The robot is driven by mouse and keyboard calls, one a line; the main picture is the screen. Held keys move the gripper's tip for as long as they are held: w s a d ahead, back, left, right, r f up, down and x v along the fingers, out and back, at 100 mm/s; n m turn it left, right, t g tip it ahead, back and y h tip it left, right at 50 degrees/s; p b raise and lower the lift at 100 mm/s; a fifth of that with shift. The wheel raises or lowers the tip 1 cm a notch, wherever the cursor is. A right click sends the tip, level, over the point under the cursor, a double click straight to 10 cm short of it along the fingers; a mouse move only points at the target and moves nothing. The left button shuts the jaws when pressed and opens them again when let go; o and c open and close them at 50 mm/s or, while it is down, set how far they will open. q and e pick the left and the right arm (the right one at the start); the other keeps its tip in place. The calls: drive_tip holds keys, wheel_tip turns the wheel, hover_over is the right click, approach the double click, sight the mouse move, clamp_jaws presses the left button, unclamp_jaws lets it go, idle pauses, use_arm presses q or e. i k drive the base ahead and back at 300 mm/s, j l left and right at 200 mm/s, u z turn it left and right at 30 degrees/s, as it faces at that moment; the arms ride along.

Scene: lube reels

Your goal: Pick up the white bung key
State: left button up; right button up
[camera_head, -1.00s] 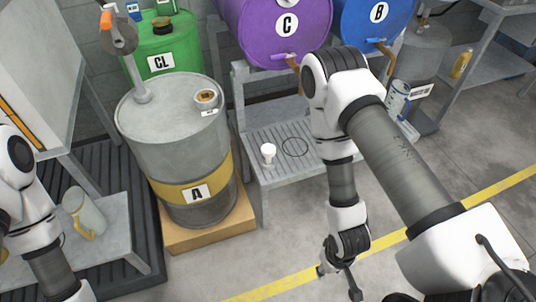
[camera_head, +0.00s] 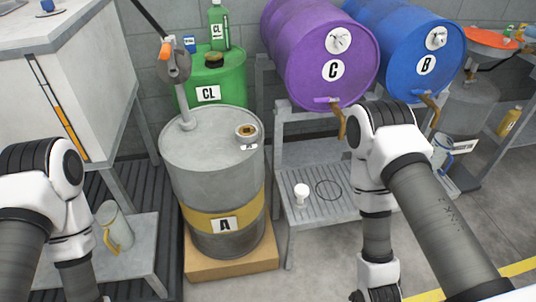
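A small white object (camera_head: 301,192), round-topped with a narrower stem, stands on the grey slatted shelf (camera_head: 318,205) below the purple drum. It may be the white bung key, but it is too small to tell for sure. It stands just left of a dark ring mark on the shelf. My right arm comes down to the right of it, apart from it, and its gripper is cut off below the bottom edge. My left arm is at the lower left, and its gripper is also out of the picture.
Grey drum A (camera_head: 216,165), with a hand pump on top, stands on a wooden base (camera_head: 232,262) left of the shelf. Purple drum C (camera_head: 310,50) and blue drum B (camera_head: 415,40) lie above the shelf. A jug (camera_head: 116,226) stands on a low left stand.

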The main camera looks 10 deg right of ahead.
sight(302, 190)
drive_tip(key=i+l, duration=0.15)
drive_tip(key=l, duration=0.35)
drive_tip(key=i+l, duration=0.1)
drive_tip(key=l, duration=0.35)
drive_tip(key=i+l, duration=0.15)
drive_tip(key=l, duration=0.35)
drive_tip(key=i+l+u, duration=0.1)
drive_tip(key=l, duration=0.35)
drive_tip(key=i+l, duration=0.15)
drive_tip(key=l, duration=0.35)
drive_tip(key=i+l, duration=0.1)
drive_tip(key=l, duration=0.4)
drive_tip(key=i+l, duration=0.15)
drive_tip(key=l, duration=0.3)
